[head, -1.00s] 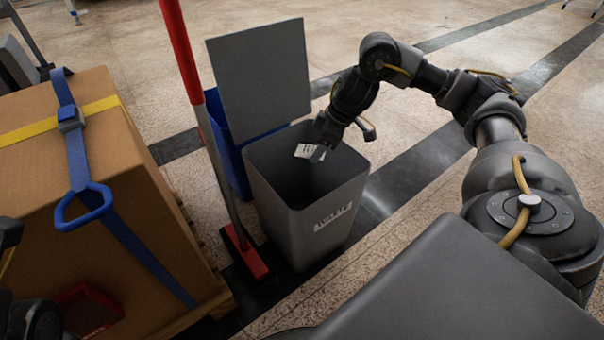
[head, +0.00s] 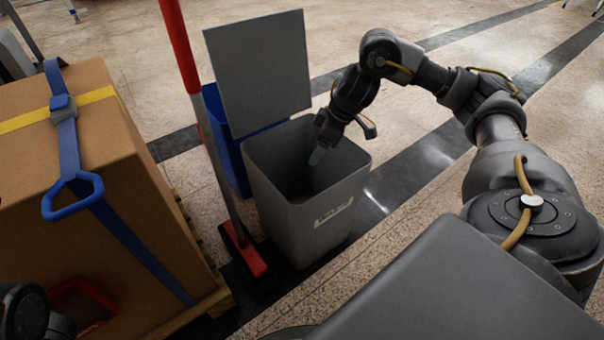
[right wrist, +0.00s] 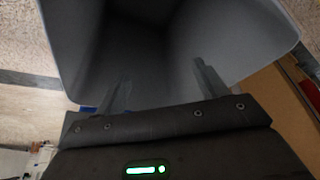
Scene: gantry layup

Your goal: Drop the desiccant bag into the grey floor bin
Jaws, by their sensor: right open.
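The grey floor bin (head: 318,222) stands on the floor in the middle of the head view, with its grey lid (head: 258,72) raised at the back. My right gripper (head: 318,153) is over the bin's mouth, fingers pointing down into it. In the right wrist view its two fingers (right wrist: 160,85) are apart with nothing between them, and the dark inside of the bin (right wrist: 150,45) lies beyond. The desiccant bag is not visible in either view now; the bin's bottom is too dark to make out. My left gripper cannot be made out.
A blue bin (head: 226,150) stands behind the grey bin. A red-handled broom (head: 182,50) with a red head (head: 246,258) leans just left of it. A strapped cardboard box (head: 130,190) on a pallet fills the left side. Open floor (head: 440,200) lies to the right.

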